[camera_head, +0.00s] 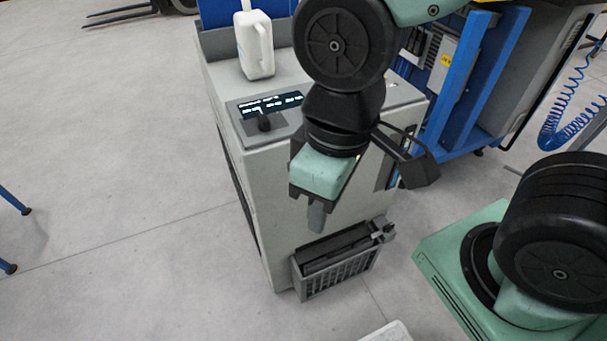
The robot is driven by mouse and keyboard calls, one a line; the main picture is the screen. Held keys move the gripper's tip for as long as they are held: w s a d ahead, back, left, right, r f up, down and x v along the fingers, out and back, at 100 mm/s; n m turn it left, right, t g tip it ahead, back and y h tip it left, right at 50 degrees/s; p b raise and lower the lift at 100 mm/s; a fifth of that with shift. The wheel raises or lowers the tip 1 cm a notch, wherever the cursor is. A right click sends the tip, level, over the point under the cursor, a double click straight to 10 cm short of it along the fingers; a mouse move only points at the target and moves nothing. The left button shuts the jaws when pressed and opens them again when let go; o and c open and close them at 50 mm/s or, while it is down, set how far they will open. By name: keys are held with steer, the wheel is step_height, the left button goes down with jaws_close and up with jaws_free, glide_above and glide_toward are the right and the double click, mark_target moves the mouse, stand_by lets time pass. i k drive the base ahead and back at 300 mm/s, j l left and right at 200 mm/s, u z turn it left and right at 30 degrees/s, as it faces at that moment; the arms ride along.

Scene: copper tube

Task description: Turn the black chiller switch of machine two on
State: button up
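A black switch (264,123) stands up from a dark panel with a lit display (270,105) on top of a grey cabinet (262,178). The display text is too small to read, so I cannot tell which machine it belongs to. My gripper (316,216) points downward in front of the cabinet, right of and lower in the picture than the switch, apart from it. Its fingers look like one grey shape from here, so their opening is hidden. Nothing is visible held in it.
A white jug (254,45) stands on the cabinet behind the panel. A grey basket (337,277) with dark contents hangs low on the cabinet's front. A blue frame (465,75) and a coiled blue hose (570,125) are at the right.

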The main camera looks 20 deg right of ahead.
mark_target(264, 126)
steer(key=i+j+z, duration=0.2)
steer(key=j, duration=0.2)
steer(key=j+z, duration=0.2)
steer(key=j, duration=0.2)
steer(key=i+j+z, duration=0.2)
steer(key=j, duration=0.25)
steer(key=k, duration=0.05)
